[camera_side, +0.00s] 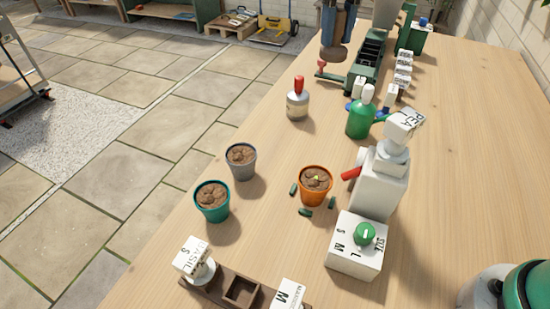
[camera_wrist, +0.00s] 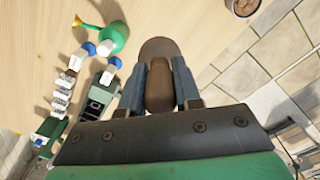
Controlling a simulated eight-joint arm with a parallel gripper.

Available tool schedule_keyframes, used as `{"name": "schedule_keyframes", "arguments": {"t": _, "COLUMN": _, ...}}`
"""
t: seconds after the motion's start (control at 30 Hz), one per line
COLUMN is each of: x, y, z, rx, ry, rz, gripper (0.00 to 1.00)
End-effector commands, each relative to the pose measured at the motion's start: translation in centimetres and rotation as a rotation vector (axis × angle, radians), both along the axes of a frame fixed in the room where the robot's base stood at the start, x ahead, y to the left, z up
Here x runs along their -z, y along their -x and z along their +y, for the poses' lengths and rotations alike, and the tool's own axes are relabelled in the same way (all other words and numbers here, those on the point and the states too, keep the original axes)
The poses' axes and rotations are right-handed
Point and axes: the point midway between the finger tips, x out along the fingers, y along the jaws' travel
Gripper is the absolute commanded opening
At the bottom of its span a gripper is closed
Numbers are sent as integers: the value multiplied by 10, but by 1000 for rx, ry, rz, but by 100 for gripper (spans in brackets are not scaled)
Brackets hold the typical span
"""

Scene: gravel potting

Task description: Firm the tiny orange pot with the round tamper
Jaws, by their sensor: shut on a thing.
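The orange pot (camera_side: 307,197) stands upright on the table, right of the grey and teal pots in the side view. It is filled with brown lumpy soil with a small yellow-green speck on top. My gripper (camera_side: 338,22) is at the top of the side view, far behind the orange pot and above the table. It is shut on the round tamper (camera_side: 333,54), whose brown disc hangs below the fingers. In the wrist view the tamper (camera_wrist: 158,48) shows its brown handle between the blue fingers of my gripper (camera_wrist: 160,85).
A grey pot (camera_side: 246,169) and a teal pot (camera_side: 216,211) with soil stand near the left edge. Several small green pieces (camera_side: 306,212) lie around the orange pot. A red-topped bottle (camera_side: 297,104), green watering can (camera_side: 361,121) and white dial box (camera_side: 352,262) stand nearby.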

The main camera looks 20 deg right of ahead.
Motion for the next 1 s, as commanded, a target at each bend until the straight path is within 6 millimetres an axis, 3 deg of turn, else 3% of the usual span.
{"name": "schedule_keyframes", "arguments": {"t": 0.1, "x": 0, "y": 0, "z": 0, "rx": 0, "ry": 0, "rz": 0, "gripper": 0}}
{"name": "schedule_keyframes", "arguments": {"t": 0.13, "x": 0, "y": 0, "z": 0, "rx": 0, "ry": 0, "rz": 0, "gripper": 22}}
{"name": "schedule_keyframes", "arguments": {"t": 0.2, "x": 0, "y": 0, "z": 0, "rx": 0, "ry": 0, "rz": 0, "gripper": 2}}
{"name": "schedule_keyframes", "arguments": {"t": 0.23, "x": 0, "y": 0, "z": 0, "rx": 0, "ry": 0, "rz": 0, "gripper": 0}}
{"name": "schedule_keyframes", "arguments": {"t": 0.47, "x": 10, "y": 8, "z": 13, "rx": -4, "ry": 0, "rz": 0, "gripper": 0}}
{"name": "schedule_keyframes", "arguments": {"t": 0.7, "x": 52, "y": 54, "z": 52, "rx": -7, "ry": 0, "rz": -1, "gripper": 0}}
{"name": "schedule_keyframes", "arguments": {"t": 0.9, "x": 82, "y": 94, "z": 67, "rx": -3, "ry": 0, "rz": -2, "gripper": 0}}
{"name": "schedule_keyframes", "arguments": {"t": 1.0, "x": 90, "y": 105, "z": 69, "rx": -1, "ry": 0, "rz": -2, "gripper": 0}}
